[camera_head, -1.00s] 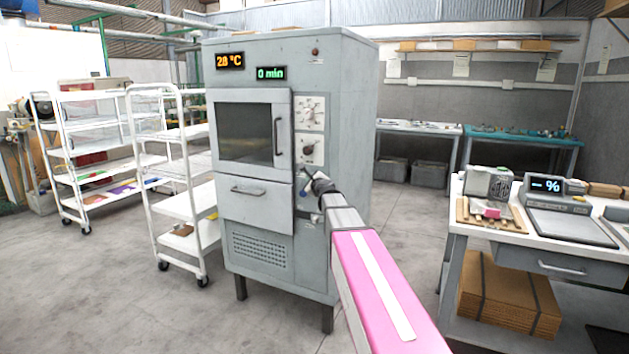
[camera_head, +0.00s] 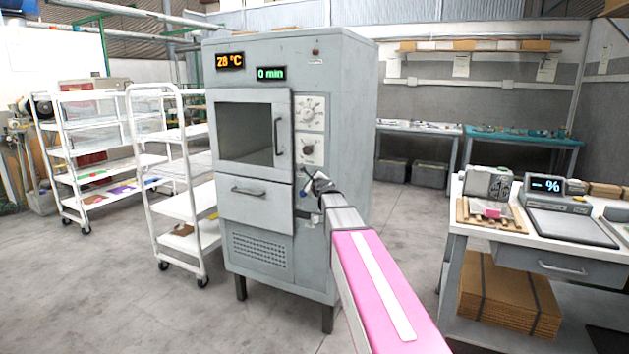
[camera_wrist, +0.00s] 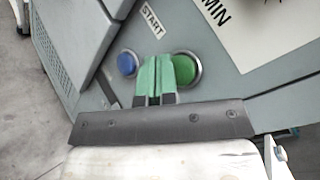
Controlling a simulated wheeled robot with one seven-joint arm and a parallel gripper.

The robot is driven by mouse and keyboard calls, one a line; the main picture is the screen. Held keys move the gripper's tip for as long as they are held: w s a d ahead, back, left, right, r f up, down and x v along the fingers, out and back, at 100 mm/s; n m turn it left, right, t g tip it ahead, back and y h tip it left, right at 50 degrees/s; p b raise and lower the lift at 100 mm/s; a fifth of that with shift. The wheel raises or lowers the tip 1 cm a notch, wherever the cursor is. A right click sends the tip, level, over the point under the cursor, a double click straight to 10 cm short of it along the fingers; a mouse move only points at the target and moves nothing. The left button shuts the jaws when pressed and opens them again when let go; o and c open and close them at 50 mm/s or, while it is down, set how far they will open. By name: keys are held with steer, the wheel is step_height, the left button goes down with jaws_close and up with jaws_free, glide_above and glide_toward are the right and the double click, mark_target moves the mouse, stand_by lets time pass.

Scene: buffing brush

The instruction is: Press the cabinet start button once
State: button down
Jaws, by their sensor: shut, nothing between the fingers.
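The grey cabinet (camera_head: 350,110) stands in the middle of the head view. In the wrist view, its front carries a green button (camera_wrist: 187,68) in a metal ring and a blue button (camera_wrist: 127,63) to the left. A START label (camera_wrist: 152,22) is printed above them. My gripper (camera_wrist: 155,60) is shut and empty, its green-tipped fingers between the buttons, covering the left part of the green one. I cannot tell whether they touch it. In the head view, my arm's end hides most of the button area.
The cabinet displays read 28 °C (camera_head: 230,61) and 0 min (camera_head: 271,73). Two dials (camera_head: 309,130) sit above the button area. A white rack cart (camera_head: 170,170) stands close at left. A bench with a scale (camera_head: 568,215) is at right. Floor between is clear.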

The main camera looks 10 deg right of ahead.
stand_by(0.4)
steer(key=shift+w+d, duration=0.25)
steer(key=shift+w, duration=0.05)
steer(key=shift+w+d, duration=0.3)
steer(key=shift+w, duration=0.15)
stand_by(1.1)
steer(key=shift+s, duration=0.1)
steer(key=shift+s+a, duration=0.55)
steer(key=shift+s, duration=0.1)
steer(key=s+a, duration=0.1)
steer(key=s, duration=0.1)
steer(key=s+a, duration=0.2)
stand_by(0.6)
stand_by(0.4)
